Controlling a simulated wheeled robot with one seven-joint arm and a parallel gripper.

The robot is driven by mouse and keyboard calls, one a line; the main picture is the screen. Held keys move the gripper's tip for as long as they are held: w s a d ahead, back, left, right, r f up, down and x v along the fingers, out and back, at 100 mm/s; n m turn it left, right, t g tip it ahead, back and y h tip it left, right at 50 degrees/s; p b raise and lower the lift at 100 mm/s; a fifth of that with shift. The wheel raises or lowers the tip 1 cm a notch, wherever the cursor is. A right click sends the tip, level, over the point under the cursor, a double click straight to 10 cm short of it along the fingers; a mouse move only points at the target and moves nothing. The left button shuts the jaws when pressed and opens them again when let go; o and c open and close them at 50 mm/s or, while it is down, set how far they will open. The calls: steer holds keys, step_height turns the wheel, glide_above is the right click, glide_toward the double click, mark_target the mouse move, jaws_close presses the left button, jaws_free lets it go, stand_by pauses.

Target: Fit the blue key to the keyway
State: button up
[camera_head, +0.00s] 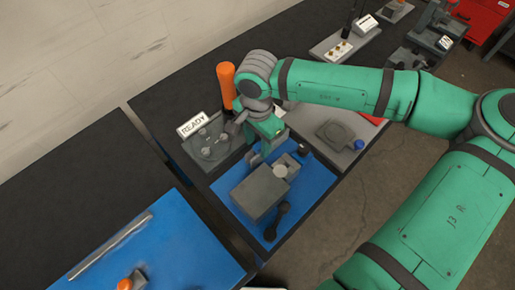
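My gripper (266,150) points down over the far edge of a blue mat (232,205), just behind a grey block (258,193). Its fingers are small here and partly hidden, so I cannot tell whether they hold anything or touch the block. A pale round part (280,171) shows at the block's right end. I cannot make out the keyway.
A dark handled tool (277,222) lies on the mat in front of the block. A grey fixture with a READY sign (191,124) and an orange cylinder (227,84) stand behind left. A second blue mat (175,250) lies at the lower left, past a gap between tables.

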jaws_close()
steer(key=shift+w, duration=0.1)
